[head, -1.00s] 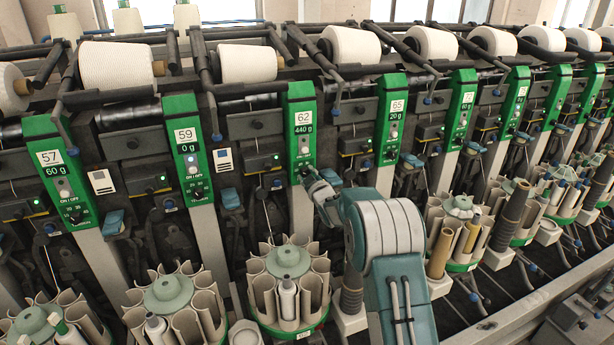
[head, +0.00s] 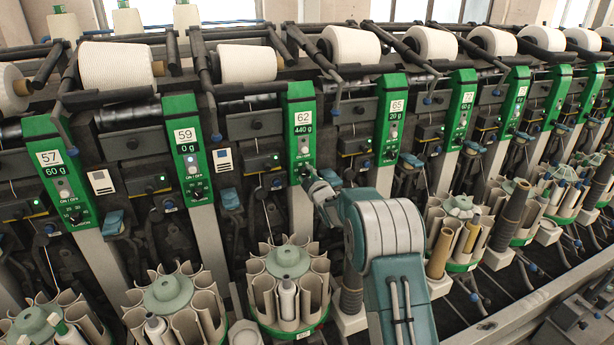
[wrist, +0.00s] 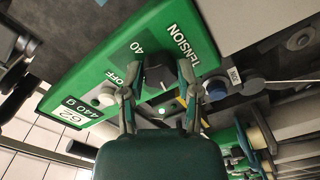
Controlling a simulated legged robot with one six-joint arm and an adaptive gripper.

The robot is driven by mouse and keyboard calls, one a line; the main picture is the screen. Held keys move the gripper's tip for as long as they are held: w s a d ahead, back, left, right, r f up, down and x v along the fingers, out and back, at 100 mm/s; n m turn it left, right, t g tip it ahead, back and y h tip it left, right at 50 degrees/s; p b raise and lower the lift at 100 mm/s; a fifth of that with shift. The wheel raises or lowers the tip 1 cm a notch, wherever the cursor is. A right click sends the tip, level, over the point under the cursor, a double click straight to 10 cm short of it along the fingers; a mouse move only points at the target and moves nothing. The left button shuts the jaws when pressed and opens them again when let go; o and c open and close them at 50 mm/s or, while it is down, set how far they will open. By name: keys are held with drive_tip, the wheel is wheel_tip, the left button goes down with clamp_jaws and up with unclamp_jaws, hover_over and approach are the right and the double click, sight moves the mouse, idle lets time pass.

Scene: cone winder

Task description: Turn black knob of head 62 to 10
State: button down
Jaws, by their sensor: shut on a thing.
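Head 62 is a green panel (head: 302,125) with "62" and "440 g" on it; in the wrist view its label (wrist: 72,112) is at the lower left. The black knob (wrist: 156,72) sits on this panel beside the printed word TENSION, with "40" visible near it. My gripper (wrist: 157,84) is shut on the knob, one finger on each side. The rest of the dial scale is hidden or too small to read, and I cannot tell the setting. In the head view my gripper (head: 308,175) is at the lower end of the panel and covers the knob.
A pale round button (wrist: 105,97) is on the panel close to the left finger. Heads 59 (head: 189,150) and 65 (head: 392,120) flank head 62. A bobbin magazine (head: 288,285) stands below, left of my arm. White yarn cones (head: 247,63) lie along the top.

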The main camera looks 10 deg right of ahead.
drive_tip(key=shift+a+f, duration=0.1)
drive_tip(key=shift+a, duration=0.05)
drive_tip(key=shift+c, duration=1.7)
unclamp_jaws()
drive_tip(key=shift+a, duration=0.1)
drive_tip(key=shift+s+d, duration=0.2)
drive_tip(key=shift+s, duration=0.1)
drive_tip(key=s+d, duration=0.2)
drive_tip(key=s, duration=0.9)
